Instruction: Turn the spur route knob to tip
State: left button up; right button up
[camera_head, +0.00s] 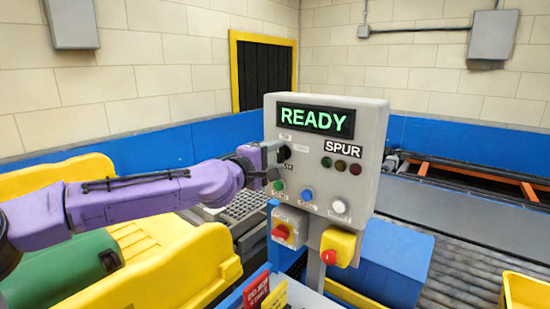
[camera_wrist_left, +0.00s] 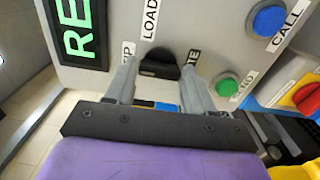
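The grey control panel (camera_head: 315,110) has a lit display (camera_head: 316,120) reading READY and a SPUR label (camera_head: 343,149). The black route knob (camera_head: 285,153) is on its left side, partly hidden by my gripper. In the left wrist view the knob (camera_wrist_left: 160,66) sits among labels; one reads LOAD (camera_wrist_left: 150,19), and the others are partly covered by the fingers. Which label the knob points at cannot be told. My left gripper (camera_head: 270,158) is at the panel, open, its two fingers (camera_wrist_left: 161,68) on either side of the knob with small gaps. My right gripper is not in view.
Below the knob are a green button (camera_head: 279,185), a blue button (camera_head: 307,194) and a white button (camera_head: 339,206). A red switch (camera_head: 281,232) and a red emergency stop (camera_head: 329,257) are lower down. Yellow bins stand left; a roller conveyor (camera_head: 455,262) runs at right.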

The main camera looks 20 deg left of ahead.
pick_arm(q)
jog(key=o, duration=0.3)
jog(key=b+v, duration=0.1)
jog(key=v, duration=0.9)
jog(key=shift+s, duration=0.25)
jog(key=shift+a, duration=0.15)
